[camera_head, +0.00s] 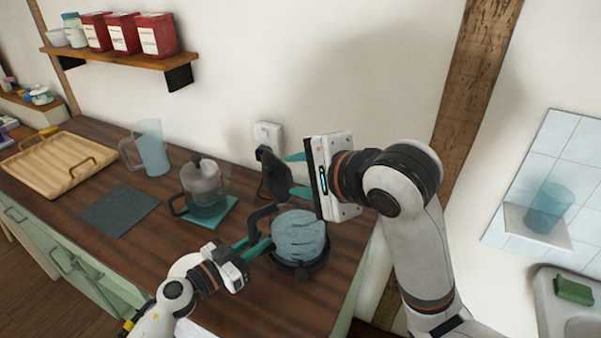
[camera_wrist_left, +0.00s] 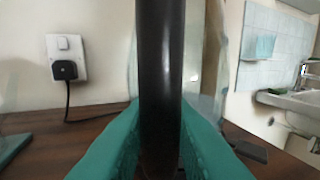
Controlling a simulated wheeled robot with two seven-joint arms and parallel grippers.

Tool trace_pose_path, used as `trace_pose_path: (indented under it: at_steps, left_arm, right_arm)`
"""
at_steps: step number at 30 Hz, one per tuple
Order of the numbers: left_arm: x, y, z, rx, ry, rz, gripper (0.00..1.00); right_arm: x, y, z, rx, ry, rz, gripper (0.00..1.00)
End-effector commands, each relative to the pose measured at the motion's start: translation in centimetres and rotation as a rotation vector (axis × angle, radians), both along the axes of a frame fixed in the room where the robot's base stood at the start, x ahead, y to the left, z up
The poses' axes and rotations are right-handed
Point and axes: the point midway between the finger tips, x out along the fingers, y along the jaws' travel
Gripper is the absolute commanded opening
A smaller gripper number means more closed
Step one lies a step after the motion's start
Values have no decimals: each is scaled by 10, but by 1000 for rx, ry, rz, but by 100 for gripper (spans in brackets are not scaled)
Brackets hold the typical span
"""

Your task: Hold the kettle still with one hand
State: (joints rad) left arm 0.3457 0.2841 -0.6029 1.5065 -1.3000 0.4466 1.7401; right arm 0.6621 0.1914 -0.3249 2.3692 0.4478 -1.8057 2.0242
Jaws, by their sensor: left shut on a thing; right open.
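The kettle (camera_head: 298,238) has a clear bluish body and a black handle, and it stands upright on a dark round base (camera_head: 301,268) on the counter. My left gripper (camera_head: 262,246) is shut on the kettle's handle. In the left wrist view the teal fingers close around the black upright handle (camera_wrist_left: 160,70), with the clear body behind it. My right gripper (camera_head: 288,174) is open above the kettle, near the wall. A dark flat piece (camera_head: 274,175) shows between its fingers; I cannot tell whether it is the kettle's lid or whether the fingers touch it.
A wall socket (camera_head: 268,134) with a black plug is behind the kettle. To the left are a glass press pot (camera_head: 203,184) on a teal mat, a clear jug (camera_head: 150,148), a dark mat (camera_head: 119,210) and a wooden tray (camera_head: 58,160). A sink (camera_head: 560,296) is at right.

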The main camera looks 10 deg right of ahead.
Motion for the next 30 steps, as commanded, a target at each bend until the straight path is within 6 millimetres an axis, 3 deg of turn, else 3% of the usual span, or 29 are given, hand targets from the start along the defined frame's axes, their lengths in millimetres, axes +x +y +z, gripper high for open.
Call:
trace_pose_path:
  at_steps: [6, 7, 12, 23, 30]
  left_arm:
    - [0, 0, 0, 0, 0, 0, 0]
    - [0, 0, 0, 0, 0, 0, 21]
    - [0, 0, 0, 0, 0, 0, 45]
    - [-4, 6, -1, 2, 1, 1, 45]
    - [-28, 44, -2, 5, 2, 1, 45]
  right_arm:
    - [0, 0, 0, 0, 0, 0, 40]
    - [0, 0, 0, 0, 0, 0, 40]
    - [0, 0, 0, 0, 0, 0, 40]
    - [0, 0, 0, 0, 0, 0, 40]
    - [0, 0, 0, 0, 0, 0, 40]
